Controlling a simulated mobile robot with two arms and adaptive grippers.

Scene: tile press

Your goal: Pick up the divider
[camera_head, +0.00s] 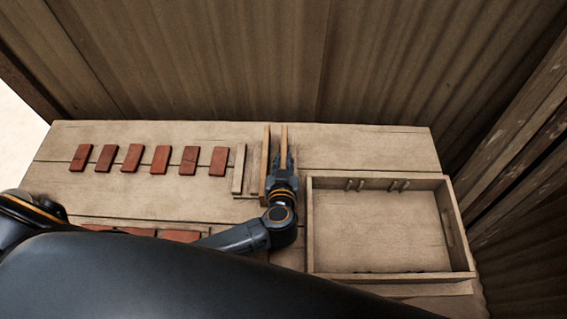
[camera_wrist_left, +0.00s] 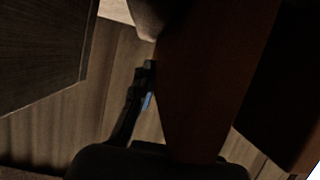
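Upright wooden slats stand in a row left of the open box in the head view. One slat (camera_head: 265,160) is just left of my left gripper (camera_head: 282,158), and another slat (camera_head: 284,133) rises at its fingers. I cannot tell which the task calls the divider. In the dark left wrist view a large brown board (camera_wrist_left: 205,80) fills the middle. One finger (camera_wrist_left: 137,98) of the gripper lies close along its left side; the other finger is hidden. Whether the fingers touch the board is not clear. My right gripper is not in view.
An open wooden box (camera_head: 458,230) stands right of the gripper, with small pegs on its far wall. Several red tiles (camera_head: 160,158) lie in a row at the left. A low pale slat (camera_head: 238,170) is beside the row. The back right of the table (camera_head: 370,148) is clear.

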